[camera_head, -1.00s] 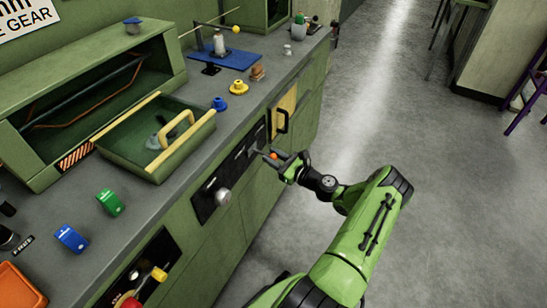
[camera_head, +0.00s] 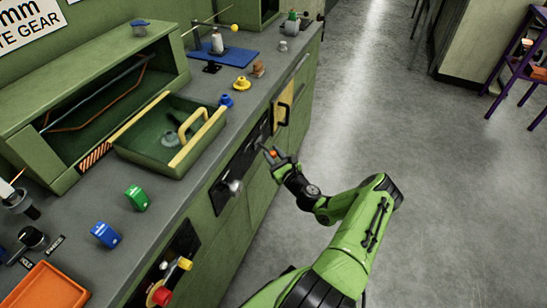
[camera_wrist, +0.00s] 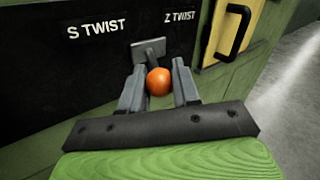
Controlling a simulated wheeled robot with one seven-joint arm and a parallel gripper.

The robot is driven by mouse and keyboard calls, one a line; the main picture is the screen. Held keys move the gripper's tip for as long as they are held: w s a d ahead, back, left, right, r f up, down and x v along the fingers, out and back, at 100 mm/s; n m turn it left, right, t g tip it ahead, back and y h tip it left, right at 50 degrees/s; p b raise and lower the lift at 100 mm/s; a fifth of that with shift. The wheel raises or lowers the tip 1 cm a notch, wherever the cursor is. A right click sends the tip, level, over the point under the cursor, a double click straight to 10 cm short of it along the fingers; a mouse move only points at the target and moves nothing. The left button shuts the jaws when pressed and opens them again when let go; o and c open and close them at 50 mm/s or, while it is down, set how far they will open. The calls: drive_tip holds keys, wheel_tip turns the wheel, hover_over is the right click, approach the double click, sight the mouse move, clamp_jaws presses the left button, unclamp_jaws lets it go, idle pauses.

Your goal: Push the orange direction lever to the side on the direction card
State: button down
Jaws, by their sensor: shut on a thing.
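The direction card is a black panel (camera_wrist: 60,70) on the green counter front, with white S TWIST and Z TWIST labels in the wrist view. The orange direction lever has a round orange knob (camera_wrist: 159,81) on a grey metal mount (camera_wrist: 148,48), which sits between the two labels, nearer Z TWIST. My gripper (camera_wrist: 159,88) has its two grey fingers on either side of the orange knob and is shut on it. In the head view my gripper (camera_head: 272,154) is at the panel, with the small orange knob showing between the fingertips.
A yellow panel with a black handle (camera_head: 284,114) is just right of the card. A silver knob (camera_head: 235,187) sticks out to its left. A green tray (camera_head: 140,152) stands on the counter above. The floor (camera_head: 400,140) beside my arm is clear.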

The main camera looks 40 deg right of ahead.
drive_tip(key=shift+a+r+h, duration=0.1)
drive_tip(key=shift+a+h, duration=0.2)
drive_tip(key=shift+a, duration=0.1)
drive_tip(key=shift+d+m, duration=0.2)
drive_tip(key=shift+m, duration=0.1)
drive_tip(key=c, duration=0.9)
unclamp_jaws()
drive_tip(key=shift+o, duration=0.2)
drive_tip(key=s+a+p, duration=0.3)
drive_tip(key=s, duration=1.2)
drive_tip(key=shift+s+a+p, duration=0.15)
drive_tip(key=shift+s+p, duration=0.1)
drive_tip(key=shift+p, duration=0.1)
